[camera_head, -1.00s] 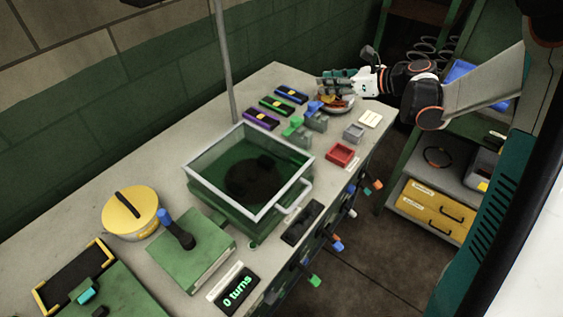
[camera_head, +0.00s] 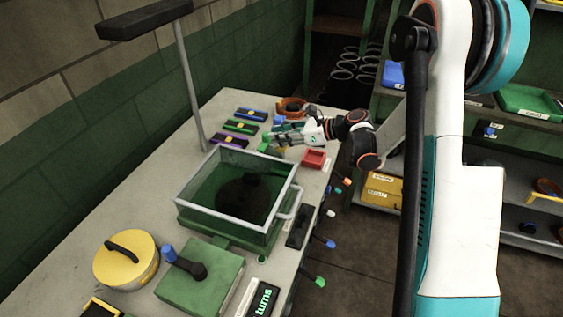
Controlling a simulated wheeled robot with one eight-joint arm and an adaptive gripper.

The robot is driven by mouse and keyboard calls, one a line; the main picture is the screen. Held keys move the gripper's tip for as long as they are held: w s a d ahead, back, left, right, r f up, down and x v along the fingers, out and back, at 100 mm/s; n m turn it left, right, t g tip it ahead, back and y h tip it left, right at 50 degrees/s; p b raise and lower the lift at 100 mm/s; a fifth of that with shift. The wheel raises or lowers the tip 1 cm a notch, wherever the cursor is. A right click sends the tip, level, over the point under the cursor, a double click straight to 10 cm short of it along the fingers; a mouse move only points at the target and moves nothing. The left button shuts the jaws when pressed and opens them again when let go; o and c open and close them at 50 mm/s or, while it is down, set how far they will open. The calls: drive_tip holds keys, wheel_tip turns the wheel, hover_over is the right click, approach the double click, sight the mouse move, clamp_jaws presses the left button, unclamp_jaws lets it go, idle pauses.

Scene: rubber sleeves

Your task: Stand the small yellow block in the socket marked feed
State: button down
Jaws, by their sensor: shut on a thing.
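My gripper (camera_head: 275,135) is shut, low over the far end of the bench, beside a green piece (camera_head: 265,147) and a blue piece (camera_head: 279,120). What it holds is too small and too hidden by the fingers to make out. I cannot pick out the small yellow block with certainty. The fingers and hand cover most of the grey blocks under the green and blue pieces. No marking that reads feed is legible, so I cannot tell which socket is that one.
An orange bowl (camera_head: 291,106) stands behind my gripper, and a red tray (camera_head: 315,158) in front. Purple (camera_head: 230,141), green (camera_head: 240,126) and blue (camera_head: 252,114) bars lie to the left. A clear-walled tank (camera_head: 240,215) and a lamp post (camera_head: 190,90) stand nearer.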

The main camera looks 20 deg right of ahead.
wheel_tip(320, 180, down, 10)
drive_tip(key=shift+r+b, duration=0.25)
drive_tip(key=shift+b, duration=0.7)
drive_tip(key=shift+f, duration=0.1)
drive_tip(key=c, duration=1.7)
unclamp_jaws()
drive_tip(key=shift+o, duration=0.3)
drive_tip(key=shift+s+d+r, duration=0.15)
drive_tip(key=shift+d+r, duration=0.15)
drive_tip(key=p+v, duration=0.2)
drive_tip(key=v, duration=0.9)
drive_tip(key=shift+s+d+f, duration=0.1)
drive_tip(key=shift+s, duration=0.05)
